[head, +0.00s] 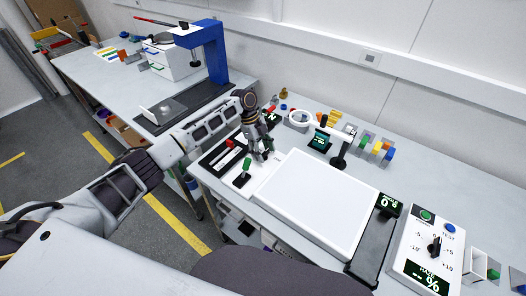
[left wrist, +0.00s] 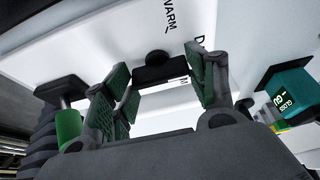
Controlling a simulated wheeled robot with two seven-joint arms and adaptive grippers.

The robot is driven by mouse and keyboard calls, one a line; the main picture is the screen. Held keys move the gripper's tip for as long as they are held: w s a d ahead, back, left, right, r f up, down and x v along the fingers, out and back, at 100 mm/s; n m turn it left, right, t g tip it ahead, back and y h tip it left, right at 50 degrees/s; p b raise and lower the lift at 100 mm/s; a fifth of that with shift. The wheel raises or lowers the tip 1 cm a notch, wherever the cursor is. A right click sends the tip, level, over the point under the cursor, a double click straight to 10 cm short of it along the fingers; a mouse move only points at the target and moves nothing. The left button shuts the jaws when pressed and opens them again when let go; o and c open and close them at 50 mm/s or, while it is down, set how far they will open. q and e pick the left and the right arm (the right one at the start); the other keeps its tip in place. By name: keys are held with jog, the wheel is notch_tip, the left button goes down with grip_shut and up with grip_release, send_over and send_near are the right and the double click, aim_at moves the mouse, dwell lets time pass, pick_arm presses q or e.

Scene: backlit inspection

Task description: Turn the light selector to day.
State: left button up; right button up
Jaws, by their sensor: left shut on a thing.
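The light selector is a white face with a black knob (left wrist: 160,74), seen close up in the left wrist view. The lettering "WARM" and a partly covered label starting with "D" show on the face beside the knob. My left gripper (left wrist: 157,70) has its green-padded fingers on both sides of the knob and is shut on it. The exact pointing of the knob cannot be told. In the head view my left gripper (head: 262,152) is at the back left corner of the white light panel (head: 318,200) and hides the selector. My right gripper is not in view.
A green-topped lever (head: 245,168) stands just in front of the gripper, beside a black slotted panel with a red handle (head: 229,144). A haze dial box (head: 428,245) is at the right. The light panel's top is clear.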

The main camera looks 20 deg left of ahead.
pick_arm(q)
jog(key=o, duration=1)
jog(key=shift+r, duration=0.1)
jog(key=shift+v, duration=5.95)
